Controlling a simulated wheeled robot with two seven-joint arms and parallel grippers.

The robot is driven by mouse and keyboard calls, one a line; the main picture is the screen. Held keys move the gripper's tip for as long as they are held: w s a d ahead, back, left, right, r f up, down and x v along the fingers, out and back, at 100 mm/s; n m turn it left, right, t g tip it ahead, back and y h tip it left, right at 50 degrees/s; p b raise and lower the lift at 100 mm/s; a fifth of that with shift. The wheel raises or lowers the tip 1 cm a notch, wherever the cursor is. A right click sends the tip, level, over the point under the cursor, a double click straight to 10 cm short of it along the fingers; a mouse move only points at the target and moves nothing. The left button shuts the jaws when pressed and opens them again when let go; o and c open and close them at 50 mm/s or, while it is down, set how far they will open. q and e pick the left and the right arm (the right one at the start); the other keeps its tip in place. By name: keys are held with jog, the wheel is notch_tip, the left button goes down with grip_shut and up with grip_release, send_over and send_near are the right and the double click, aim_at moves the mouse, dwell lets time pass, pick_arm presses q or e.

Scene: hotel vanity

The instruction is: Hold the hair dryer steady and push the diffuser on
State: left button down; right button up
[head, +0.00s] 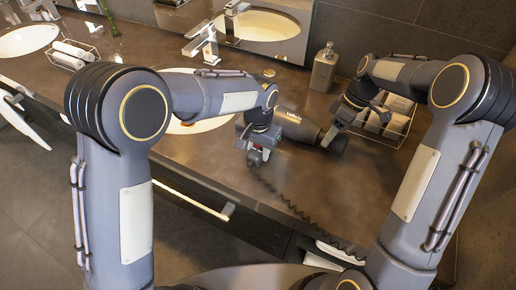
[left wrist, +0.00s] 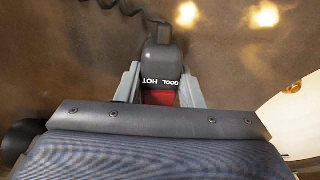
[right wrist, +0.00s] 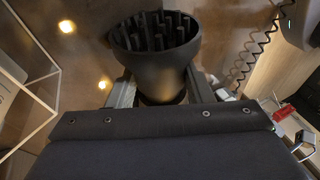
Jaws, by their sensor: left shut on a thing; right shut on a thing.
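The dark grey hair dryer (head: 297,125) is above the counter, its barrel pointing right toward my right gripper. My left gripper (head: 258,158) is shut on its handle; the left wrist view shows the handle (left wrist: 161,62), marked COOL and HOT, between the fingers (left wrist: 160,92). My right gripper (head: 333,133) is shut on the black diffuser (head: 338,144). In the right wrist view the diffuser (right wrist: 155,45) shows its round bowl with several prongs, and the fingers (right wrist: 161,92) clasp its narrower neck. The diffuser is roughly in line with the barrel; whether they touch is hidden.
A coiled cord (head: 290,206) runs from the handle over the counter's front edge. A wire basket (head: 392,122) with rolled towels stands right of the diffuser. A soap dispenser (head: 323,68) stands behind. A sink basin (head: 200,124) is left of the dryer.

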jog(key=shift+w+a, duration=0.6)
jog(key=shift+a, duration=0.35)
pick_arm(q)
jog(key=shift+d, duration=0.15)
pick_arm(e)
jog(key=o, duration=1.1)
jog(key=shift+c, duration=0.2)
jog(key=shift+d+r, duration=0.1)
jog(key=shift+w+d+r, duration=0.1)
jog(key=shift+r, duration=0.15)
jog(key=v, duration=1.1)
jog(key=shift+r, duration=0.15)
pick_arm(q)
jog(key=c, duration=0.9)
grip_release()
jog(key=shift+r, duration=0.1)
